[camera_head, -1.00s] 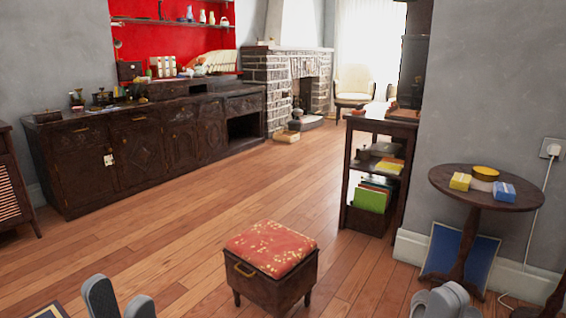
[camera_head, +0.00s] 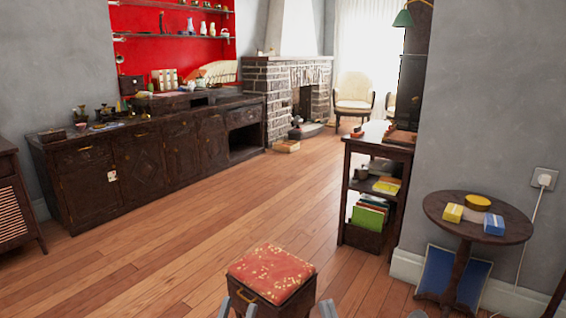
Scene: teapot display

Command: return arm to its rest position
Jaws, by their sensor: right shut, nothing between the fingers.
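My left gripper (camera_head: 277,308) shows only as grey fingertips at the bottom edge of the head view, in front of the stool. Its fingers are spread apart, with nothing visible between them but the stool behind; the rest of it is out of frame. My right gripper (camera_head: 419,314) shows only as a small grey bit at the bottom edge, right of the stool. It is shut and empty, mostly cut off by the frame.
The stool (camera_head: 270,270) with a red patterned top stands close ahead. A round table (camera_head: 478,228) with small boxes is at the right. A dark shelf (camera_head: 350,200) stands beyond. A long sideboard (camera_head: 140,170) lines the left wall. Open wooden floor (camera_head: 190,235) lies between.

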